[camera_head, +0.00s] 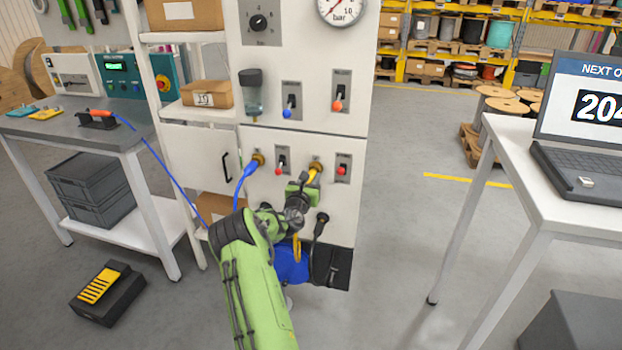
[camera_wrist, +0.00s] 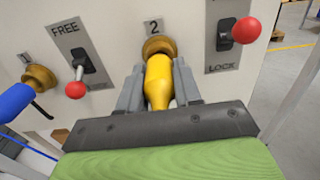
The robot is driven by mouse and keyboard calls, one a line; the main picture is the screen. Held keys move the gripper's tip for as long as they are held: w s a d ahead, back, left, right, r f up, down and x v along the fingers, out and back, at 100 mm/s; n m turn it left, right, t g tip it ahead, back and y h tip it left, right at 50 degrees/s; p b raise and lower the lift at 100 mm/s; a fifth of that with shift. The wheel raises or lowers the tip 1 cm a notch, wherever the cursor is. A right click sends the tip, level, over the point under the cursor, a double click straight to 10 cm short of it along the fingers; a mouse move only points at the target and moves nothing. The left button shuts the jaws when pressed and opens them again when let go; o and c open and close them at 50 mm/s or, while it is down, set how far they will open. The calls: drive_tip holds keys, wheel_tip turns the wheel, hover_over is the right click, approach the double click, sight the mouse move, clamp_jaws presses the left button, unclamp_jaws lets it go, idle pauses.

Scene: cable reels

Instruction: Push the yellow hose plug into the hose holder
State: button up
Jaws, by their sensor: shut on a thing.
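My gripper (camera_wrist: 158,85) is shut on the yellow hose plug (camera_wrist: 158,82), one grey finger on each side of it. The plug points at the brass hose holder (camera_wrist: 158,46) under the label 2 on the white panel. Its front end meets the holder's ring in the wrist view; how deep it sits I cannot tell. In the head view the yellow plug (camera_head: 312,177) shows between my gripper (camera_head: 303,188) and the brass holder (camera_head: 316,166). A length of yellow hose (camera_head: 297,248) hangs below my wrist.
A red-knobbed lever marked FREE (camera_wrist: 76,89) is left of the holder, and one marked LOCK (camera_wrist: 245,30) is right of it. A blue hose plug (camera_wrist: 14,101) is at another brass holder (camera_wrist: 40,77) on the left. A laptop table (camera_head: 510,170) stands right; floor between is clear.

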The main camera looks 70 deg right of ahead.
drive_tip(key=shift+a, duration=0.1)
clamp_jaws()
drive_tip(key=shift+s+a, duration=0.2)
drive_tip(key=shift+a, duration=1.05)
drive_tip(key=shift+a, duration=0.35)
drive_tip(key=shift+s+a, duration=0.1)
drive_tip(key=shift+a, duration=0.25)
drive_tip(key=shift+a+b, duration=0.15)
drive_tip(key=shift+b, duration=0.15)
drive_tip(key=shift+s+a+b, duration=0.15)
drive_tip(key=shift+a+b, duration=0.15)
drive_tip(key=shift+a, duration=0.7)
drive_tip(key=shift+s+a+b, duration=0.2)
drive_tip(key=shift+a+b, duration=0.05)
drive_tip(key=shift+a, duration=0.7)
drive_tip(key=shift+s+a+b, duration=0.15)
drive_tip(key=shift+a+b, duration=0.15)
drive_tip(key=shift+a, duration=0.7)
